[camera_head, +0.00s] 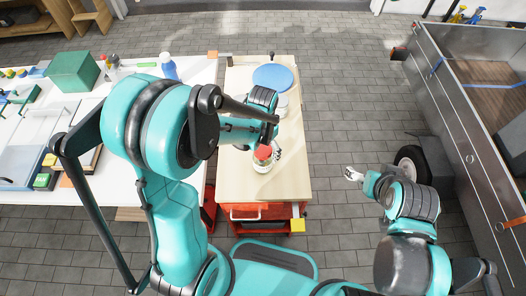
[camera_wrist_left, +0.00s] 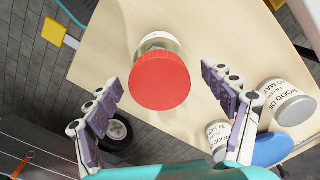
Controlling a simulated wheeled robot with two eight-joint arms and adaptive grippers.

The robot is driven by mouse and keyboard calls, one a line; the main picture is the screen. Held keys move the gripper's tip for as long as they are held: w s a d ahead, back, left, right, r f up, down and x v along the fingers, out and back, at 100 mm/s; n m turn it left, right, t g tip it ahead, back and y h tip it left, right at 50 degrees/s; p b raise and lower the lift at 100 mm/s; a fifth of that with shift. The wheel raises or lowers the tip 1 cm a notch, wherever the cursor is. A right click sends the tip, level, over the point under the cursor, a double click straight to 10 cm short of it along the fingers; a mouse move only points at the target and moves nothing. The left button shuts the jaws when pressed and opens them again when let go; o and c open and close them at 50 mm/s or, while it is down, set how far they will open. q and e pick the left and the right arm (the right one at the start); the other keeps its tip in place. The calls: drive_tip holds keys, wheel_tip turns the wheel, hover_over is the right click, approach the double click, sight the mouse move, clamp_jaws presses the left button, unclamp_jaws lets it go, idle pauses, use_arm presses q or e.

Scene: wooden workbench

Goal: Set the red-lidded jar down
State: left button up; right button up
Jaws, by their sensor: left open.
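The red-lidded jar (camera_head: 263,164) stands upright on the wooden workbench (camera_head: 295,180), near its front half. In the left wrist view its red lid (camera_wrist_left: 160,80) faces the camera, with a little of the glass body showing behind it. My left gripper (camera_head: 270,145) is at the jar; in the left wrist view its fingers (camera_wrist_left: 160,92) are spread wide on either side of the lid, with visible gaps. My right gripper (camera_head: 353,174) is away to the right, over the floor beside the bench; its fingers are too small to read.
Labelled white cans (camera_wrist_left: 295,103) stand on the bench close to my left gripper's right finger. A blue round object (camera_head: 272,77) is at the bench's far end. A white table (camera_head: 125,185) with tools adjoins on the left. A metal trailer (camera_head: 455,110) stands right.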

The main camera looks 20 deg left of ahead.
use_arm(q)
wheel_tip(320, 180, up, 8)
drive_tip(key=shift+r+p, duration=0.15)
drive_tip(key=shift+p, duration=1)
drive_tip(key=shift+s+a+r, duration=0.1)
drive_tip(key=shift+s+r, duration=0.1)
drive_tip(key=shift+r, duration=0.45)
drive_tip(key=s+a+r+n+t, duration=0.4)
drive_tip(key=s+r+t, duration=0.3)
drive_tip(key=s+r, duration=0.2)
drive_tip(key=shift+s+a+n, duration=0.2)
drive_tip(key=shift+a+n, duration=0.15)
drive_tip(key=shift+n, duration=0.05)
drive_tip(key=shift+r, duration=0.1)
wheel_tip(320, 180, down, 4)
drive_tip(key=b, duration=0.3)
drive_tip(key=shift+b, duration=0.4)
